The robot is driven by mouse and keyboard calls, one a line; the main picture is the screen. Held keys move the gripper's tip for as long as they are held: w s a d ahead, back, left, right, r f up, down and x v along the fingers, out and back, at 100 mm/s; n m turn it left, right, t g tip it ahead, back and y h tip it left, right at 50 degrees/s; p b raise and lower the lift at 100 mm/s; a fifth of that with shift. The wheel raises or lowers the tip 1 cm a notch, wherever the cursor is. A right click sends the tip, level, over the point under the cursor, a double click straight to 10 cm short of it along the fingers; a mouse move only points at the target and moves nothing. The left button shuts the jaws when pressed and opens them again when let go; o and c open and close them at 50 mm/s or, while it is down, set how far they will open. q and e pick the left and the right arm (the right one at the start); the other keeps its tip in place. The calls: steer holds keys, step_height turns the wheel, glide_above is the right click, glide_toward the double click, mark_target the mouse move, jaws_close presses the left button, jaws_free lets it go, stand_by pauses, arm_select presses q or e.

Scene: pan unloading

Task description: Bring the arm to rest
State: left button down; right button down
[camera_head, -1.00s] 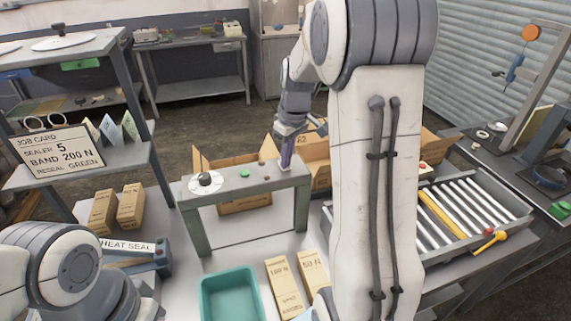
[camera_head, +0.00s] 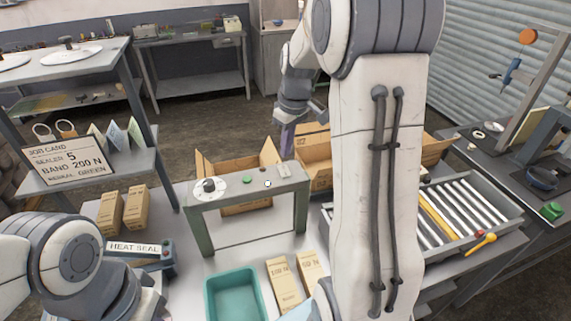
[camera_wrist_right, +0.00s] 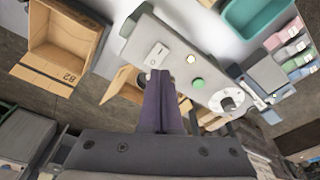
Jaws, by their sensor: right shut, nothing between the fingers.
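My right gripper (camera_head: 287,146) is shut and empty, its dark purple fingers pointing down, behind and above the right end of the grey-green frame (camera_head: 303,215). In the right wrist view, the closed fingertips (camera_wrist_right: 160,76) appear just below the white rocker switch (camera_wrist_right: 157,54) on the frame's top panel. I cannot tell the exact gap, but the switch (camera_head: 284,171) is uncovered in the head view. The panel also has a pale lit lamp (camera_head: 268,184), a green button (camera_head: 247,180) and a dial (camera_head: 209,188). My left arm shows at lower left; its gripper is out of view.
Open cardboard boxes (camera_head: 314,170) stand behind the frame, close to the right gripper. A teal tray (camera_head: 208,298) and tan cartons (camera_head: 284,280) lie in front. A roller conveyor (camera_head: 470,207) is at right. A job card (camera_head: 66,160) stands on the left shelf.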

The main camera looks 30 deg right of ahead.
steer(key=shift+r, duration=0.45)
steer(key=shift+a+f, duration=0.1)
steer(key=shift+a, duration=0.15)
steer(key=s+a+f+n+b, duration=0.1)
steer(key=s+a+f+b, duration=0.2)
steer(key=s+a, duration=0.35)
steer(key=s+a+f+n+g+b, duration=0.1)
steer(key=s+a+f+b, duration=0.25)
steer(key=a, duration=0.65)
steer(key=s+a+f+n+b, duration=0.1)
steer(key=s+a+f+b, duration=0.25)
steer(key=a, duration=0.45)
steer(key=s+a+f+b, duration=0.1)
steer(key=s+f, duration=0.1)
steer(key=s, duration=0.4)
steer(key=s+a+f+n+b, duration=0.1)
steer(key=s+f+b, duration=0.1)
steer(key=s, duration=0.4)
steer(key=shift+a+f+g+y, duration=0.3)
steer(key=shift+f+g, duration=0.1)
steer(key=shift+f, duration=0.05)
steer(key=shift+w, duration=0.1)
